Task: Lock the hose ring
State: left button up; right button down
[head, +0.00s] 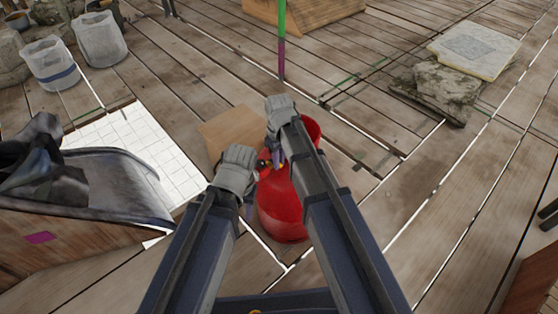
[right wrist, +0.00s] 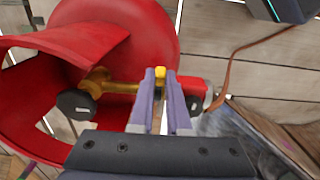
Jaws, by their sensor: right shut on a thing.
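A red drum-like housing (head: 285,210) stands on the deck in front of me; in the right wrist view its curved red wall (right wrist: 150,25) is open at the side. A brass fitting (right wrist: 100,84) with black round knobs sits against it. My right gripper (right wrist: 160,85) is shut on a small yellow piece (right wrist: 159,73) at the fitting's end, beside a red and silver part (right wrist: 195,92). I cannot tell which part is the hose ring. In the head view the right gripper (head: 278,158) reaches over the housing. My left gripper (head: 240,170) is left of it, its fingers unclear.
A cardboard-brown box (head: 228,130) stands behind the grippers. A white tiled panel (head: 140,145) and a wooden crate with dark cloth (head: 40,240) lie at left. Two clear buckets (head: 98,38) stand farther back. Stone slabs (head: 440,85) lie at right. The planks between are mostly free.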

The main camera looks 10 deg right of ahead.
jog(key=shift+s+d+f+t+y+b, duration=0.25)
jog(key=shift+s+f+t+y+b, duration=0.15)
jog(key=shift+s+t+b, duration=0.1)
jog(key=t+y+b, duration=0.1)
jog(key=f+t+b, duration=0.1)
jog(key=b, duration=0.1)
jog(key=f+t+y+b, duration=0.1)
jog(key=shift+s+d+t+y+b, duration=0.3)
jog(key=shift+s+d+b, duration=0.05)
jog(key=shift+s, duration=0.05)
jog(key=shift+f+t+y+b, duration=0.15)
jog(key=shift+t+y+b, duration=0.3)
jog(key=shift+b, duration=0.25)
jog(key=shift+w, duration=0.1)
jog(key=c, duration=0.9)
grip_release()
